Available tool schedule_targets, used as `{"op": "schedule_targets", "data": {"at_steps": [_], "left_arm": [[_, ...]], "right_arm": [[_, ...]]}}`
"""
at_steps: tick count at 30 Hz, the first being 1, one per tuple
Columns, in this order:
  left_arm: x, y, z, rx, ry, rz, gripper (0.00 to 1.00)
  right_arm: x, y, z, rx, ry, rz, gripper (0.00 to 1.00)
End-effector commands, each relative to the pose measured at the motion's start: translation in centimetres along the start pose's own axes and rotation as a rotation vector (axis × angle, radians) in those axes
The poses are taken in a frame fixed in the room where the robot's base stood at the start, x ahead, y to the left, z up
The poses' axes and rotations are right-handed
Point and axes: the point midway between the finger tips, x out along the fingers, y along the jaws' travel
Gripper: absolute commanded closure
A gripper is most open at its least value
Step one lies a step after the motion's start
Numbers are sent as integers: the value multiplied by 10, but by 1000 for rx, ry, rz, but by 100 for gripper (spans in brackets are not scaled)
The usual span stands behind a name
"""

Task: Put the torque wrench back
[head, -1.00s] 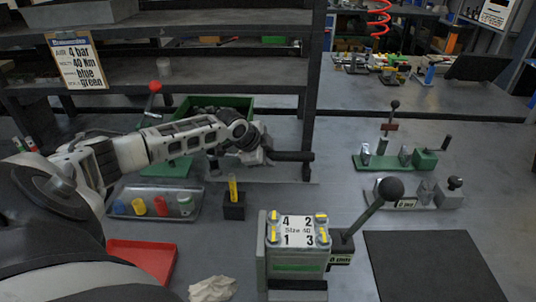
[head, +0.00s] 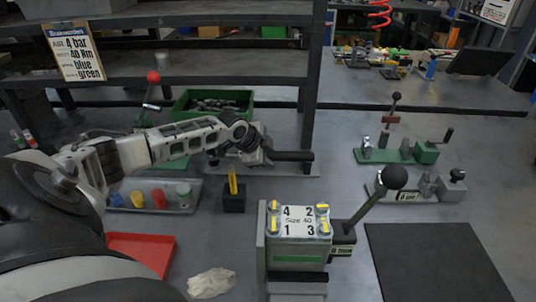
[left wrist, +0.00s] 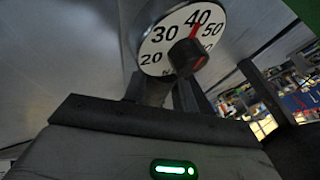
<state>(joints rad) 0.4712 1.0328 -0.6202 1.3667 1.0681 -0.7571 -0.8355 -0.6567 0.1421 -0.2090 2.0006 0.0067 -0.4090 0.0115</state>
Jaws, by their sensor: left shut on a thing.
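My left gripper (head: 255,150) is at the back of the bench, left of the picture's middle, beside the shelf post. It is shut on the torque wrench, whose dark handle (head: 292,156) sticks out to the right. The jaws and the rest of the wrench are mostly hidden by my wrist. In the left wrist view a white dial (left wrist: 183,38) with numbers from 20 to 50 shows just past the gripper, its red pointer close to 40. I cannot tell whether the wrench touches the grey base plate (head: 290,170) below. My right gripper is not in view.
A valve block (head: 298,246) with a ball-ended lever stands in front. A black holder (head: 233,202), a cup tray (head: 145,207), a red tray (head: 160,258) and a crumpled cloth (head: 211,283) lie left. A green bin (head: 180,105) is behind. The dark mat (head: 435,262) is bare.

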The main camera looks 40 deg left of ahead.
Motion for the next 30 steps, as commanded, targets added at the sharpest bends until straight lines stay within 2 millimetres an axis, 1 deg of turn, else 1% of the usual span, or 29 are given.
{"op": "schedule_targets", "data": {"at_steps": [2, 3, 4, 5, 16, 20, 30], "left_arm": [[0, -1, 0, 0, 3, -5, 100], [0, -2, -1, 0, 3, -6, 62], [0, -2, -1, 0, 3, -5, 53], [0, -2, -1, 0, 3, -5, 47], [1, 1, 1, 1, -1, 2, 47], [-20, 0, 2, 4, -2, -2, 47], [-99, 0, 2, 8, -6, -3, 47]], "right_arm": [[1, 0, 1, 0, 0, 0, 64], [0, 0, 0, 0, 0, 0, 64], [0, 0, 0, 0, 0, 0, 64], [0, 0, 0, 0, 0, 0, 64], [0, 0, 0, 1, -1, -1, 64], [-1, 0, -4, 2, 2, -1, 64], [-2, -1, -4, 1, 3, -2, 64]]}}
